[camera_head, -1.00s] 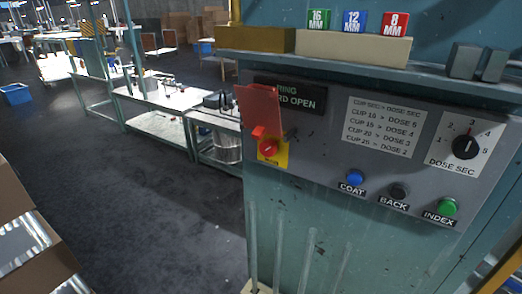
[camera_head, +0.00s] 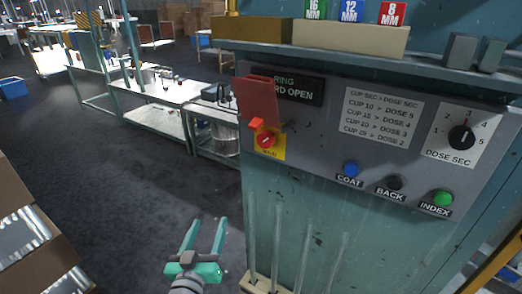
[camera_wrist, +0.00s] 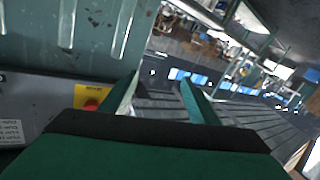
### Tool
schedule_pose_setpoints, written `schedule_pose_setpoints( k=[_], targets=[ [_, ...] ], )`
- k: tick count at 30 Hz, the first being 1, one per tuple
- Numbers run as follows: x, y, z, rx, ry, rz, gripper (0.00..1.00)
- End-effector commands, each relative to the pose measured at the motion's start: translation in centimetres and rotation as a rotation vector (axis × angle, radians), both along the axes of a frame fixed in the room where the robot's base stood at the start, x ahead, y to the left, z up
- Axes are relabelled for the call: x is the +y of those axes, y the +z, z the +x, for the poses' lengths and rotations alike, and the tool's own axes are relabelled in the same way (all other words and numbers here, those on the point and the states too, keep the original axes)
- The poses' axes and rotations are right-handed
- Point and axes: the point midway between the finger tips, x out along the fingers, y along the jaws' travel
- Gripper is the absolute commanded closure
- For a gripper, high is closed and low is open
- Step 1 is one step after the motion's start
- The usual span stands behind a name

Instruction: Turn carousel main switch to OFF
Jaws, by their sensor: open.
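The main switch (camera_head: 266,140) is a red knob on a yellow plate (camera_head: 279,149) at the left end of the grey control panel (camera_head: 320,150). A red flap (camera_head: 257,100) stands just above it. In the wrist view the red knob (camera_wrist: 92,104) and its yellow plate show at the left, partly hidden by my gripper. My gripper (camera_head: 206,225) is open and empty, below and left of the switch in the head view, apart from the panel. Its two fingers (camera_wrist: 160,95) show spread in the wrist view. I cannot read the switch's position.
The panel also holds a blue COAT button (camera_head: 351,169), a black BACK button (camera_head: 395,183), a green INDEX button (camera_head: 442,198) and a dose dial (camera_head: 461,137). Cardboard boxes (camera_head: 30,235) are at lower left. The floor (camera_head: 130,190) between is open.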

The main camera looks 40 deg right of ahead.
Motion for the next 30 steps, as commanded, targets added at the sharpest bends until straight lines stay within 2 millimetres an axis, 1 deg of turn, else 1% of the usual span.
schedule_pose_setpoints(
  k=[1, 3, 5, 6, 9, 12, 15, 18, 21, 26, 30],
  targets=[
    [-1.1, 2.4, 0.5, -0.033, -0.047, 0.008, 0.45],
    [-2.5, 5.1, 0.7, -0.069, -0.114, 0.021, 0.45],
    [-3.6, 7.5, 0.7, -0.103, -0.171, 0.037, 0.45],
    [-4.2, 9.0, 0.6, -0.126, -0.209, 0.048, 0.45],
    [-5.8, 12.7, 0.1, -0.185, -0.300, 0.084, 0.45],
    [-7.0, 15.8, -0.7, -0.240, -0.378, 0.119, 0.45],
    [-7.8, 18.1, -1.6, -0.285, -0.439, 0.150, 0.45],
    [-8.2, 19.5, -2.3, -0.315, -0.479, 0.173, 0.45],
    [-8.5, 20.2, -2.6, -0.330, -0.499, 0.186, 0.45],
    [-9.6, 20.3, -2.4, -0.332, -0.508, 0.189, 0.45],
    [-11.6, 20.3, -1.7, -0.332, -0.508, 0.188, 0.45]
  ],
)
